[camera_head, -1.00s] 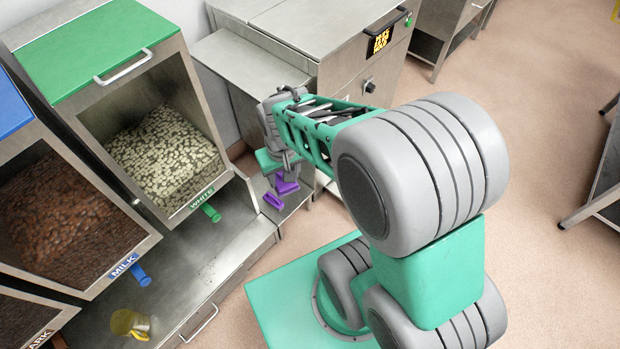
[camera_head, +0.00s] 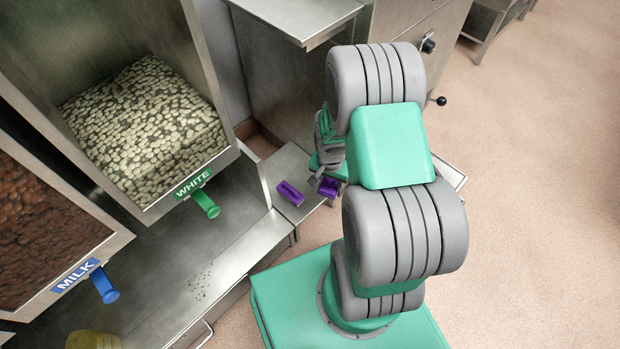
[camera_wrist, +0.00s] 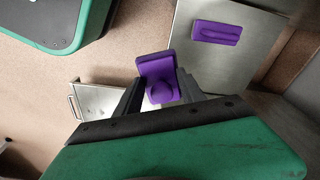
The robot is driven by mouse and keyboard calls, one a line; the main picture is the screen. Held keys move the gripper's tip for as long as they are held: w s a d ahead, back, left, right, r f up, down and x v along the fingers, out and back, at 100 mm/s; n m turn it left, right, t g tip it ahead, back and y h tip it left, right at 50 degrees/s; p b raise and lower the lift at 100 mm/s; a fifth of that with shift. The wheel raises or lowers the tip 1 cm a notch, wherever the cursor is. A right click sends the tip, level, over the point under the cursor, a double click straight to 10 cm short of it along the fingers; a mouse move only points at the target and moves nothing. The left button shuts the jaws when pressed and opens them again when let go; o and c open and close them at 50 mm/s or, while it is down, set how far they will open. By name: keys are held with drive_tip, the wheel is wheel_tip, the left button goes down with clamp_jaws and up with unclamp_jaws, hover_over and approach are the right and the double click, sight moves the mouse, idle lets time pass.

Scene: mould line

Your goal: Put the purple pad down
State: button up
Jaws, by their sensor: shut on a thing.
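One purple pad (camera_wrist: 158,76) is between the fingers of my gripper (camera_wrist: 157,92) in the wrist view, tilted, with a round bump facing the camera. In the head view the held pad (camera_head: 329,187) shows just below my gripper (camera_head: 320,178), partly covered by it. A second purple pad (camera_head: 290,193) lies flat on a small steel ledge (camera_head: 291,163), to the left of the held one. It also lies on the bare steel in the wrist view (camera_wrist: 217,32), apart from my gripper. Some floor shows around the held pad in the wrist view.
Steel bins marked WHITE (camera_head: 193,183) and MILK (camera_head: 77,275) stand at left, with a green spout (camera_head: 206,204) and a blue spout (camera_head: 104,286). A steel cabinet (camera_head: 285,70) stands behind the ledge. Open floor (camera_head: 540,200) lies to the right.

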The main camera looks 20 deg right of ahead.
drive_tip(key=w+f+b, duration=0.2)
drive_tip(key=w+f, duration=0.1)
drive_tip(key=w+f+b, duration=0.2)
drive_tip(key=w+f, duration=0.1)
drive_tip(key=w, duration=0.1)
drive_tip(key=w+f+b, duration=0.1)
drive_tip(key=w+f, duration=0.2)
drive_tip(key=w, duration=0.1)
drive_tip(key=shift+w+a+b, duration=0.1)
drive_tip(key=shift+a+b, duration=0.3)
wheel_tip(320, 180, down, 3)
drive_tip(key=shift+w+f+b, duration=0.1)
drive_tip(key=shift+w+b, duration=0.05)
drive_tip(key=shift+b, duration=0.95)
drive_tip(key=o, duration=1.2)
drive_tip(key=s+a+r+n+p, duration=0.1)
drive_tip(key=a+r+p, duration=0.15)
drive_tip(key=r, duration=0.85)
drive_tip(key=s+a+r+n+p, duration=0.1)
drive_tip(key=s+a+r+p, duration=0.15)
drive_tip(key=r, duration=0.85)
drive_tip(key=s+a+r+n, duration=0.3)
drive_tip(key=s+r, duration=0.3)
drive_tip(key=s, duration=0.2)
drive_tip(key=s+a+r+n+t+y, duration=0.1)
drive_tip(key=s+a+r+n, duration=0.2)
drive_tip(key=s+r, duration=0.4)
drive_tip(key=shift+s+r+n, duration=0.25)
drive_tip(key=shift+s+n, duration=0.25)
drive_tip(key=shift+n, duration=0.1)
